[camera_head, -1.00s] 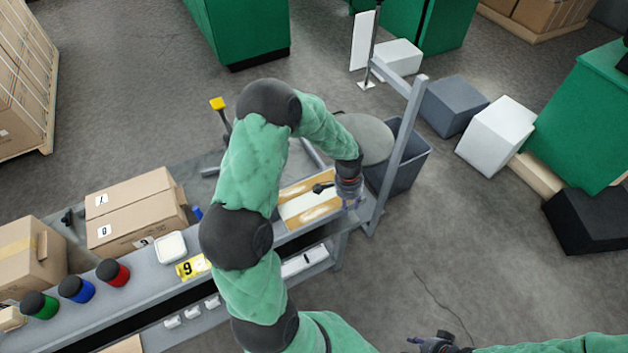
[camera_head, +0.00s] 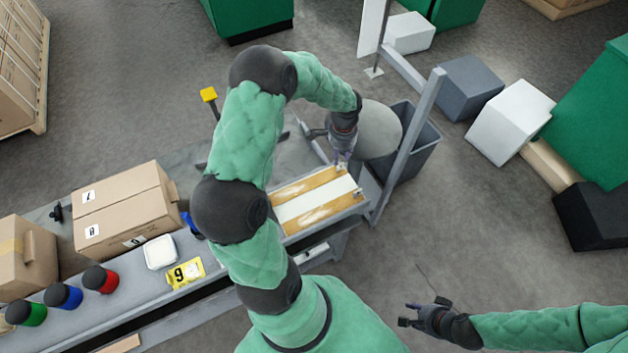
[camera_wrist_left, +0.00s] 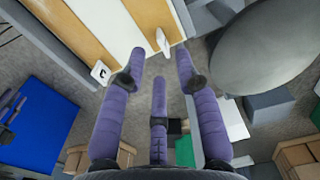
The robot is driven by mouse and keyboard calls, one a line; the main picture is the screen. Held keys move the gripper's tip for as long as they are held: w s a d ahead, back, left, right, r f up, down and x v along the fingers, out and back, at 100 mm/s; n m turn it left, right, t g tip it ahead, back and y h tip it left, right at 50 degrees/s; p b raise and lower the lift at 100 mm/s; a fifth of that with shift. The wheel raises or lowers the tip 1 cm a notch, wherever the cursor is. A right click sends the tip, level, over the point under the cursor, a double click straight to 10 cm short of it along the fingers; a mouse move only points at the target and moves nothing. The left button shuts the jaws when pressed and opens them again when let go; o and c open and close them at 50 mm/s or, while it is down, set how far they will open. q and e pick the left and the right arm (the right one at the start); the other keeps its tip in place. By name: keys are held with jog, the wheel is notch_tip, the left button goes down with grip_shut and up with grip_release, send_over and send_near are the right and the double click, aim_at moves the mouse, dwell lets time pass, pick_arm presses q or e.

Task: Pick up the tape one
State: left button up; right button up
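My left gripper (camera_head: 342,160) is over the far right end of a board (camera_head: 318,200) with wooden strips and a white middle strip. In the left wrist view its purple fingers (camera_wrist_left: 159,62) are spread with nothing between them. A second white piece with a dark mark (camera_wrist_left: 100,72) is at the board's edge. I cannot tell which piece is the tape one. My right gripper (camera_head: 407,315) is empty over the floor, fingers apart.
A grey post (camera_head: 408,145), a round grey disc (camera_head: 376,128) and a bin (camera_head: 420,150) stand right of the board.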

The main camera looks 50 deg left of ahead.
aim_at(338, 166)
pick_arm(q)
notch_tip(338, 166, down, 2)
jog(key=shift+a, duration=0.1)
jog(key=shift+s+f+b, duration=0.15)
jog(key=shift+f+b, duration=0.2)
jog(key=shift+f, duration=0.2)
notch_tip(338, 166, down, 4)
jog(key=shift+s+r+b, duration=0.1)
jog(key=shift+s+b, duration=0.05)
jog(key=shift+b, duration=0.45)
grip_shut()
